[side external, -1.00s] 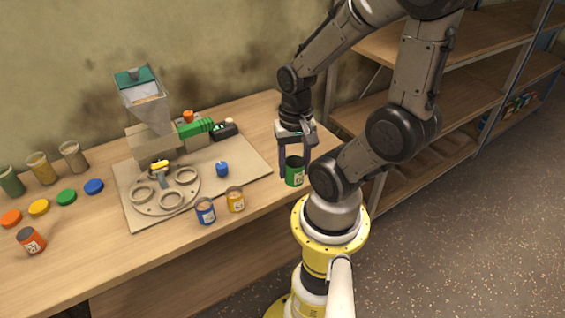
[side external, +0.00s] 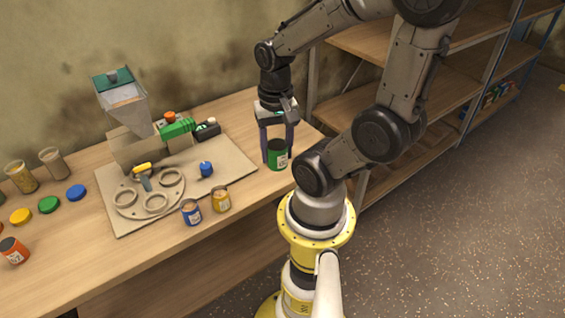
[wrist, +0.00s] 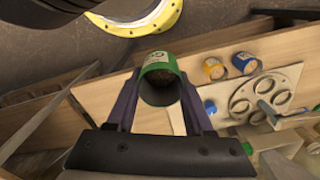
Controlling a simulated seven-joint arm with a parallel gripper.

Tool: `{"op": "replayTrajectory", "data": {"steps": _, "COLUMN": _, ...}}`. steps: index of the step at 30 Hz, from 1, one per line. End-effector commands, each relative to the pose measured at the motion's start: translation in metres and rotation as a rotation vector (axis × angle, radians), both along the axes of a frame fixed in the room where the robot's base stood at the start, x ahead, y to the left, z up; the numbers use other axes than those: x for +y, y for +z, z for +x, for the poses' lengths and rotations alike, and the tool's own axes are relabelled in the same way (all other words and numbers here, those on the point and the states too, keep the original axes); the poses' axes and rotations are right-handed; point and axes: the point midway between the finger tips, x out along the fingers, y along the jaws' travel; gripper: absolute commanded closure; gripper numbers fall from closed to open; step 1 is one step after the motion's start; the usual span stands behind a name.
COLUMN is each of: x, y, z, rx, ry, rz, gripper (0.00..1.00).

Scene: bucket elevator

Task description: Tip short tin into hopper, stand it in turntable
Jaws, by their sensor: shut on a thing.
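My gripper (side external: 277,152) is shut on an open green tin (side external: 278,157) with a pale label, and holds it upright near the right end of the bench. In the wrist view the green tin (wrist: 160,72) sits between the two fingers (wrist: 160,92), its open mouth showing a dark inside; I cannot tell its contents. The grey hopper (side external: 126,112) stands at the back left, with brown material in its top. The turntable (side external: 128,207), a pale disc with several ring-shaped holders, lies in front of it and shows in the wrist view (wrist: 250,110).
A blue tin (side external: 191,213) and a yellow tin (side external: 221,200) stand at the board's front edge. An orange tin (side external: 13,251), coloured lids (side external: 49,204) and taller containers (side external: 54,163) are at left. A small blue-topped item (side external: 206,170) stands on the board (side external: 240,168).

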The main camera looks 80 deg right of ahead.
Motion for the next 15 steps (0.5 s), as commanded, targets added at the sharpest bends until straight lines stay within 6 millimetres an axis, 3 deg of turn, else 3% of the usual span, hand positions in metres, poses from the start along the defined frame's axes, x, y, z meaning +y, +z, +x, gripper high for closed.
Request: {"op": "replayTrajectory", "data": {"steps": 15, "x": -0.070, "y": 0.129, "z": 0.118, "rx": 0.000, "ry": 0.058, "rz": 0.000, "gripper": 1.00}}
